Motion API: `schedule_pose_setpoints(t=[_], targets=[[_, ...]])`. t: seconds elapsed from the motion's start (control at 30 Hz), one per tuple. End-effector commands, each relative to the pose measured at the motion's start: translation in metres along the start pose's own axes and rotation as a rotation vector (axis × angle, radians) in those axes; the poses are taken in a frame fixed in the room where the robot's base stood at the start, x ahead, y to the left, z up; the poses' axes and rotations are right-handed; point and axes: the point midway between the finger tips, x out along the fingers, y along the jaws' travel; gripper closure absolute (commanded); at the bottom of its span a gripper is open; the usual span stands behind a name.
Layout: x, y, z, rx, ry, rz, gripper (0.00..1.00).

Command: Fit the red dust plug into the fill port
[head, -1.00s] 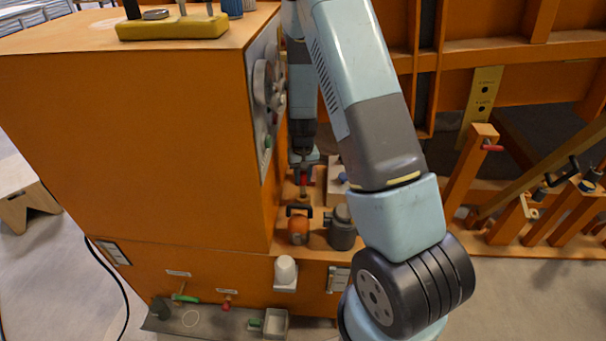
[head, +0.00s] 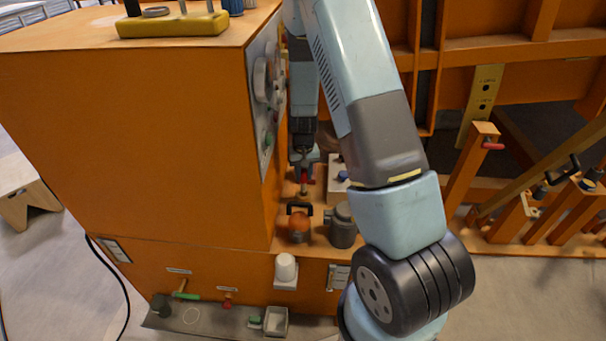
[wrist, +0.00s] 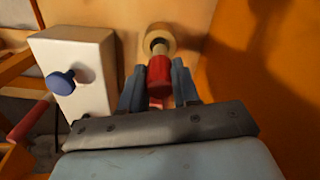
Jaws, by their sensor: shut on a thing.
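The red dust plug (wrist: 159,76) is between the two fingers of my gripper (wrist: 158,88) in the wrist view, and the gripper is shut on it. Beyond the plug, in line with it, is a tan ring-shaped port (wrist: 160,36), which looks like the fill port. The plug's far end overlaps the ring's near edge in this view; I cannot tell whether it touches or enters it. In the head view the red plug (head: 305,178) is small, at the tip of my gripper (head: 304,173), beside the orange cabinet and above a short brass-coloured post.
A white box with a blue knob (wrist: 62,82) stands close to the left of my gripper in the wrist view. An orange wall (wrist: 265,90) is close on the right. In the head view an orange rounded fitting (head: 299,224) and a grey cylinder (head: 342,228) stand nearer the camera.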

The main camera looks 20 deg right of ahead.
Motion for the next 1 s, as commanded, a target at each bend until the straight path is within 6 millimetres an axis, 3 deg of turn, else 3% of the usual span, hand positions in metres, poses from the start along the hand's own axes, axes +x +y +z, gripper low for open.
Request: schedule_pose_setpoints(t=[1.0], targets=[[0.0069,0.0006,-0.0001,0.0,0.0,0.0,0.98]])
